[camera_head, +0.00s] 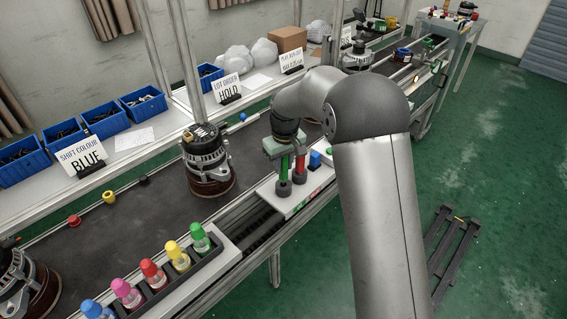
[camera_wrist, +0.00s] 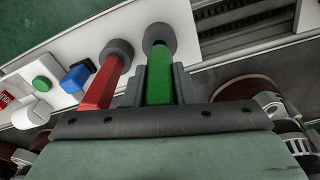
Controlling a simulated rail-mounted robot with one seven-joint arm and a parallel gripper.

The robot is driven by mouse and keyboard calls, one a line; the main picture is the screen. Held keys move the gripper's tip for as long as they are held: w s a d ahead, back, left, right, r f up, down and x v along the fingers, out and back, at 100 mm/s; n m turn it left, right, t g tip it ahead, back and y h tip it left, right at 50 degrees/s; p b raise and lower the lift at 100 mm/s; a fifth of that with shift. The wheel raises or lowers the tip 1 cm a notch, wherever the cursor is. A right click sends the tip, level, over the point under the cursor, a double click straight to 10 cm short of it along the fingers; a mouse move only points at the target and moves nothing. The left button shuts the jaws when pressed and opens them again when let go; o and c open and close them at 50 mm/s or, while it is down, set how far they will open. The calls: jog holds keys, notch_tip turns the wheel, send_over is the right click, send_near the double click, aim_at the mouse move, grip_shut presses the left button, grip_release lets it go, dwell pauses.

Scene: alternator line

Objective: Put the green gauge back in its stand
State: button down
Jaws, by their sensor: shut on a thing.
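The green gauge (camera_head: 283,168) stands upright between the fingers of my gripper (camera_head: 284,156). In the wrist view, the two grey fingers close on the sides of the green gauge (camera_wrist: 160,76). Its lower end meets a dark round stand cup (camera_wrist: 158,36), which also shows in the head view (camera_head: 283,189). I cannot tell how deep it sits in that cup. A red gauge (camera_head: 300,164) stands right beside it in its own dark cup (camera_head: 299,178); it also shows in the wrist view (camera_wrist: 102,82).
The white panel (camera_head: 293,206) also carries a blue block (camera_head: 315,159) and a green button (camera_wrist: 41,84). An alternator (camera_head: 207,162) stands on the belt to the left. A rack of coloured-cap bottles (camera_head: 152,305) is in front. Blue bins (camera_head: 84,131) line the back shelf.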

jog(key=shift+f+b, duration=0.75)
jog(key=shift+f, duration=0.45)
dwell(1.2)
jog(key=c, duration=1.1)
grip_release()
